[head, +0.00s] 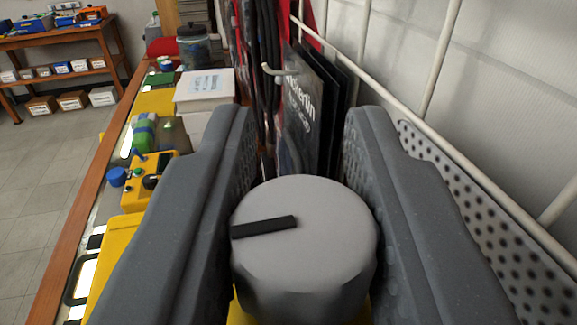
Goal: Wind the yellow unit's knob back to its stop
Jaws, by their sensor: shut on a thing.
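A large grey round knob (325,258) with a black pointer bar (264,227) on its top face is at the bottom centre of the head view. The bar runs from near the knob's middle to its left edge. Yellow casing (237,308) shows just below the knob; the rest of that unit is hidden. My gripper (302,225) is shut on the knob, with one dark grey finger on its left side and one on its right.
On the bench to the left are a yellow box with a blue knob (117,177), a green bottle-like item (144,136) and white boxes (205,90). Dark hanging packages (310,110) and a white wire rack (440,60) stand close behind and right. Floor (45,170) is clear at far left.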

